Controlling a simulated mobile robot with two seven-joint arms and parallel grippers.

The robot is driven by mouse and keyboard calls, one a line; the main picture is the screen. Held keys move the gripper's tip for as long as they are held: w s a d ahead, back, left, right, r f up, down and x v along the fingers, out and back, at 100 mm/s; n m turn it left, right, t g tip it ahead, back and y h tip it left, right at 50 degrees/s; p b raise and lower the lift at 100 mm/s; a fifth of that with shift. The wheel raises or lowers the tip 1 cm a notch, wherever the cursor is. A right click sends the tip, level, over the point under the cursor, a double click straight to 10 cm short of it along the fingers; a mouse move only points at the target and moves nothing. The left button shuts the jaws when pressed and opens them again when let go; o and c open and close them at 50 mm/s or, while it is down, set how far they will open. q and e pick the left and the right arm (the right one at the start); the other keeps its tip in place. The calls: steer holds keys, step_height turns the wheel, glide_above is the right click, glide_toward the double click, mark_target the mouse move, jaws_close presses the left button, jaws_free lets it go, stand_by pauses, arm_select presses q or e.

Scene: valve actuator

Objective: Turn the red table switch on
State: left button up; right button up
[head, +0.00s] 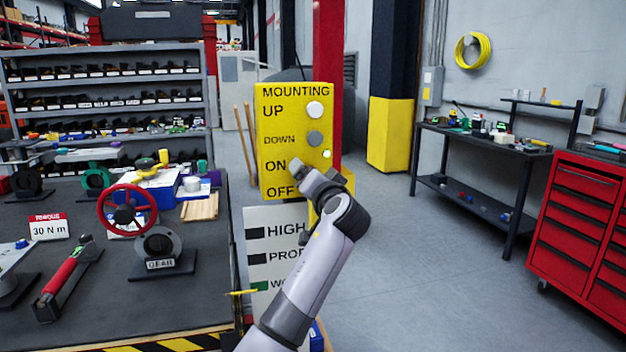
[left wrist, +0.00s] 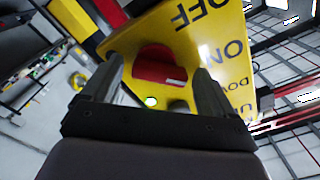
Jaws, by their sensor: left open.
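The yellow control panel (head: 267,140) stands upright in the middle of the head view, with UP, DOWN, ON and OFF labels. It fills much of the left wrist view (left wrist: 225,60), upside down. The red switch (left wrist: 158,66), with a small white mark, shows there between my left fingers; in the head view my gripper hides it. My left gripper (head: 298,168) is open in front of the ON and OFF labels, its fingers on either side of the switch. I cannot tell whether they touch it. My right gripper is out of view.
The panel has a white button (head: 314,109), a grey button (head: 315,138) and a lit green lamp (head: 326,154). A dark workbench (head: 205,265) with a red handwheel (head: 104,209) stands at left. A red tool cabinet (head: 571,215) is at right. The floor between is clear.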

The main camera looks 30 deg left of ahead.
arm_select(q)
steer(key=b+v, duration=0.2)
steer(key=v, duration=0.5)
steer(key=shift+s, duration=0.1)
stand_by(0.4)
steer(key=shift+f, duration=0.1)
